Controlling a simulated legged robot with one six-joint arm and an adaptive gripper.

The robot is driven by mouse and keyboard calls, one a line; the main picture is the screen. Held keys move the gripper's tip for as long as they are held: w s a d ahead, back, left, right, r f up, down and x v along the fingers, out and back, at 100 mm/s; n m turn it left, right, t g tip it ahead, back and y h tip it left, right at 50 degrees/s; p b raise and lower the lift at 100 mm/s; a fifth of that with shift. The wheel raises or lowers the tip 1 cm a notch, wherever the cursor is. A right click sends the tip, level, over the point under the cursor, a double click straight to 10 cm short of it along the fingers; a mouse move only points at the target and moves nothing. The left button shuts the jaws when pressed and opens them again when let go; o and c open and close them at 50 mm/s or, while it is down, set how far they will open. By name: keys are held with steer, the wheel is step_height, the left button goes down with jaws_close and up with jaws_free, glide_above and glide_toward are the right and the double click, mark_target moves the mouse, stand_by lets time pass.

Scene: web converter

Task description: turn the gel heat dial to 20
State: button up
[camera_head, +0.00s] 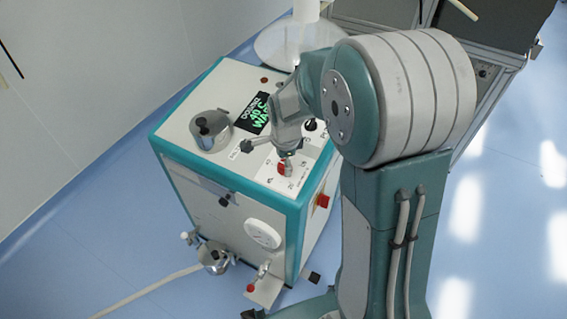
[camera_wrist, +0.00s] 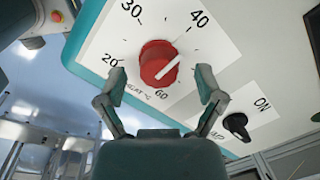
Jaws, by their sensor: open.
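The gel heat dial (camera_wrist: 158,62) is a round red knob on a white scale panel in the wrist view, with 20, 30, 40 and 60 printed around it. A pale line crosses its face from lower left to upper right; I cannot tell which number it marks. My gripper (camera_wrist: 161,78) is open, its fingers on the left and right below the dial's middle, apart from it. In the head view the dial (camera_head: 282,168) is a small red spot on the machine's top, partly hidden by my gripper (camera_head: 287,158).
A black ON switch (camera_wrist: 237,126) sits right of the dial. The machine (camera_head: 235,190) has a metal pot (camera_head: 210,130) and a green-lettered display (camera_head: 256,113) on top. A red button (camera_head: 323,201) is on its right side. Blue floor (camera_head: 100,215) is open at left.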

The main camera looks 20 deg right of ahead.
steer(key=shift+f, duration=0.65)
steer(key=c, duration=1.1)
steer(key=shift+c, duration=0.2)
